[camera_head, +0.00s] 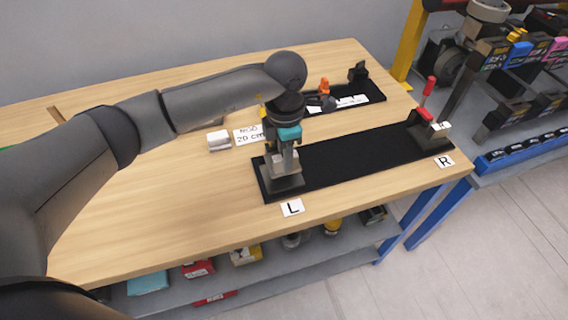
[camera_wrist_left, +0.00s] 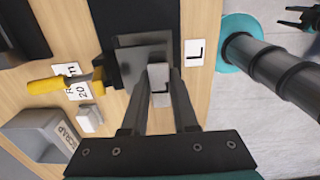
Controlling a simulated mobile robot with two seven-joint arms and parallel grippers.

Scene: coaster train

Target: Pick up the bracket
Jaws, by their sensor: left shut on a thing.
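My left gripper (camera_head: 284,160) points down over the left end of the black mat (camera_head: 350,160), by the L label (camera_head: 292,208). In the left wrist view, its two fingers (camera_wrist_left: 158,88) are shut on a light grey piece, the bracket (camera_wrist_left: 158,76). The bracket stands over a grey block (camera_wrist_left: 136,62) on the mat, and I cannot tell whether they touch. The fingers and arm hide part of it. A small dark gripper, likely my right one (camera_wrist_left: 302,18), shows far off at the top right of the left wrist view, its fingers apart and empty.
A yellow-handled clamp (camera_wrist_left: 62,82) is close beside the held piece. A red-handled clamp (camera_head: 428,92) stands at the mat's right end. A smaller black tray (camera_head: 345,103) lies behind.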

